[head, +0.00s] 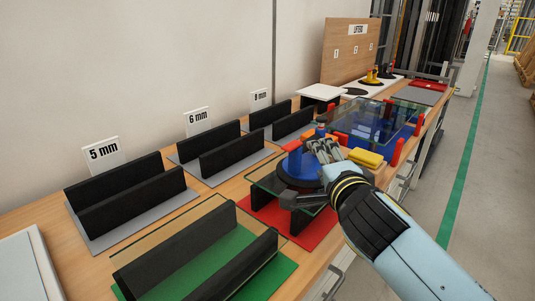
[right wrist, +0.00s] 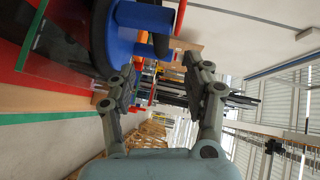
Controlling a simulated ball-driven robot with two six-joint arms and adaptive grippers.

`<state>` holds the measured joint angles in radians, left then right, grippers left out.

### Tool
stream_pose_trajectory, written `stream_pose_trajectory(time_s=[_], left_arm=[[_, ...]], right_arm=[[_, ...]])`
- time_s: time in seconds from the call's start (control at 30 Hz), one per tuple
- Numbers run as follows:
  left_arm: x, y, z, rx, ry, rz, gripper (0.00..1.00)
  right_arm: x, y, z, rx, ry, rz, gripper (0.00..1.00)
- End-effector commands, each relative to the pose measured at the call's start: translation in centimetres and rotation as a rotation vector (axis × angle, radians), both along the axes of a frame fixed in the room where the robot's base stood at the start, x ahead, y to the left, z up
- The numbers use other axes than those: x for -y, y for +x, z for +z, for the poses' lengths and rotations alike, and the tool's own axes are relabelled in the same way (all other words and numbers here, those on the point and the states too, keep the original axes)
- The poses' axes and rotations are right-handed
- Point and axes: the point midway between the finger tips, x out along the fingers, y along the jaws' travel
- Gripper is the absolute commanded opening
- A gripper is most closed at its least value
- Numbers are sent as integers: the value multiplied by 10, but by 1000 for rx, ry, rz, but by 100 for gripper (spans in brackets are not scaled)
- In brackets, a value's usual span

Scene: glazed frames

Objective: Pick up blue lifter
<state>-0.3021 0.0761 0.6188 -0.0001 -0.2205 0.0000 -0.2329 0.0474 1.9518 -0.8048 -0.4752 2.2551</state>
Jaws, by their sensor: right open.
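The blue lifter (head: 298,168) stands on a glass pane (head: 266,181) in the head view, with a round blue body and a black rim at its base. It also shows close up at the top of the right wrist view (right wrist: 130,42). My right gripper (head: 322,150) is just to the right of the lifter's upper part and overlaps its edge in the picture. In the right wrist view its two fingers (right wrist: 157,78) are spread, with nothing held between them. The lifter lies beside the fingers there; I cannot tell whether they touch. My left gripper is not in view.
The pane rests on black supports over a red mat (head: 318,232). Black racks labelled 5 mm, 6 mm and 8 mm line the wall. A green mat (head: 262,284) with another pane is in front. Behind are a blue fixture with red posts (head: 397,152) and yellow blocks (head: 366,158).

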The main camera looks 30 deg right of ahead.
Motion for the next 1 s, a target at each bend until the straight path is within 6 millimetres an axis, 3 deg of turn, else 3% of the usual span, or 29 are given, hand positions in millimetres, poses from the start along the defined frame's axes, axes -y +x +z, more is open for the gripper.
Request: stream_pose_trajectory(time_s=[0.23,0.83,1.0], left_arm=[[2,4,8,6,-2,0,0],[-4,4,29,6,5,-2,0],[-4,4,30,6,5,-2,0]], right_arm=[[7,27,6,37,31,1,51],[36,93,-14,36,32,1,51],[39,102,-17,35,32,2,51]])
